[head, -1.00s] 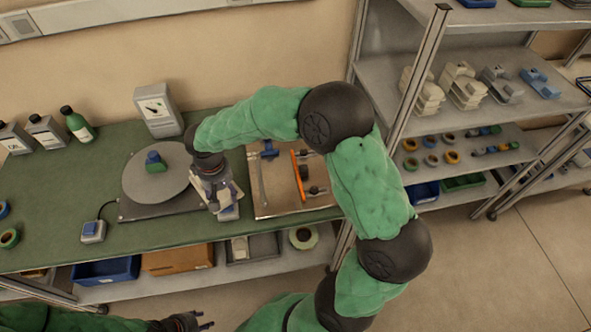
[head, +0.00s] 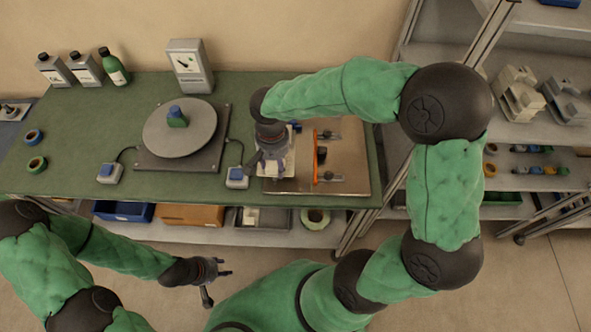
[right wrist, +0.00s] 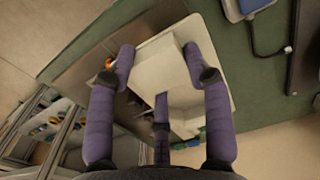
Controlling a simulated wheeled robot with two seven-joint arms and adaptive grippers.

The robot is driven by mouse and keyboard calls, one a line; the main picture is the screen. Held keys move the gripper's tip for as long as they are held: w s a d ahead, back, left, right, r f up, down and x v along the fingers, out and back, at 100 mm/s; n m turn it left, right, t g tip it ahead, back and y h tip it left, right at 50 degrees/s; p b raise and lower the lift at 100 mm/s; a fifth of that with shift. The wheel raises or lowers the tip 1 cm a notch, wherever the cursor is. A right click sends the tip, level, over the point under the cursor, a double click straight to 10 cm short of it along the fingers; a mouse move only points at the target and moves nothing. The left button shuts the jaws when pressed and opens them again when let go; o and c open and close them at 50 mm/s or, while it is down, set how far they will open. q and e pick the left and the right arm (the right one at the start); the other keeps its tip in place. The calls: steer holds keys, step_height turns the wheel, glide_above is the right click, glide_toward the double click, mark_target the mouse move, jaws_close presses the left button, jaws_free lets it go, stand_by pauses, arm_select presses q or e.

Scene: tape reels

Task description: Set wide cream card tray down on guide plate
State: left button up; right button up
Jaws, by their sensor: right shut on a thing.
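The wide cream card tray (right wrist: 165,68) is between the purple fingers of my right gripper (right wrist: 158,88) in the right wrist view. In the head view my right gripper (head: 270,165) points down over the left part of the guide plate (head: 350,180), shut on the tray (head: 289,162). The plate is a flat metal sheet with an orange bar (head: 315,157) and dark clamps. The gripper hides much of the tray and the plate's left side. I cannot tell whether the tray touches the plate. My left gripper (head: 218,278) is empty, fingers apart, in front of the bench.
A round turntable (head: 180,130) with a green and blue piece stands left of the plate. Blue-topped button boxes (head: 237,178) (head: 110,173) sit near it. A gauge box (head: 189,66) and bottles (head: 113,68) stand behind. A shelf rack (head: 540,140) is at the right.

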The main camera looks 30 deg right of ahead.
steer(key=b, duration=0.2)
glide_above(296, 177)
steer(key=f, duration=0.6)
steer(key=shift+a, duration=0.25)
steer(key=f, duration=0.3)
steer(key=shift+d+f+b, duration=0.2)
steer(key=shift+f+b, duration=0.15)
steer(key=shift+f, duration=0.15)
steer(key=o, duration=1.3)
steer(key=shift+c, duration=0.2)
